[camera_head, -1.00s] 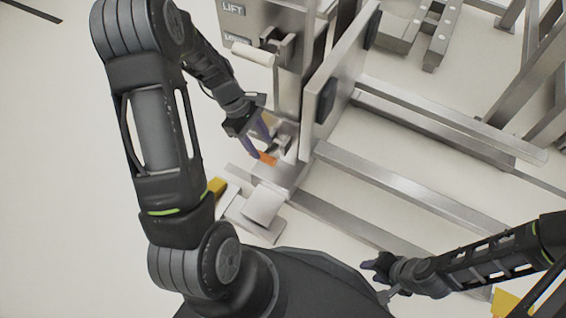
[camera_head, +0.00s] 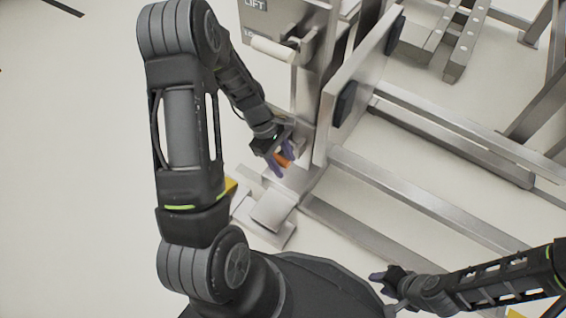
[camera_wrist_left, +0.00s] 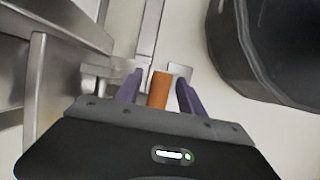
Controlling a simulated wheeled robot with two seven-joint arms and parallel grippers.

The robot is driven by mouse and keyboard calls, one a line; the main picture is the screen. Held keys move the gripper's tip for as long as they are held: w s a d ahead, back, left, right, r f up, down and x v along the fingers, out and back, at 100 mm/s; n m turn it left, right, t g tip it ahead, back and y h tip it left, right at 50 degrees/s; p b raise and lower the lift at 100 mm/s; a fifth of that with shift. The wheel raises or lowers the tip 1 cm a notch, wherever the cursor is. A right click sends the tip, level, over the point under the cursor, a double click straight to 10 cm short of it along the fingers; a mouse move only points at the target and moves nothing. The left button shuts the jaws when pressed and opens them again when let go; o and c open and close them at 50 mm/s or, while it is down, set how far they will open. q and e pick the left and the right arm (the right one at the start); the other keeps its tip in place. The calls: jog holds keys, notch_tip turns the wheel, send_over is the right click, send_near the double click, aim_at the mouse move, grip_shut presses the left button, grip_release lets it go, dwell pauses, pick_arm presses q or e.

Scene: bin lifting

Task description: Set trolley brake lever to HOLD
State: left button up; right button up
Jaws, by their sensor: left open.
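The brake lever's orange grip (camera_head: 283,160) is at the base of the metal lift trolley in the head view. In the left wrist view the orange grip (camera_wrist_left: 160,90) stands between the two purple fingers of my left gripper (camera_wrist_left: 157,92), with a gap showing on its right side. My left gripper (camera_head: 279,163) is open around the orange grip; its contact with the fingers is hard to tell. Lever markings are not readable. My right gripper (camera_head: 384,279) is at the lower right, away from the lever; its fingers are too small to judge.
The trolley's upright panel (camera_head: 352,88) stands right of my left gripper. A metal pedal-like plate (camera_head: 272,210) lies in front of the lever. A cream handle (camera_head: 273,49) sits under a LIFT label (camera_head: 256,4). Long metal rails (camera_head: 400,206) run to the right. Floor at left is clear.

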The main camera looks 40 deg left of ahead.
pick_arm(q)
grip_shut()
dwell(0.5)
dwell(0.9)
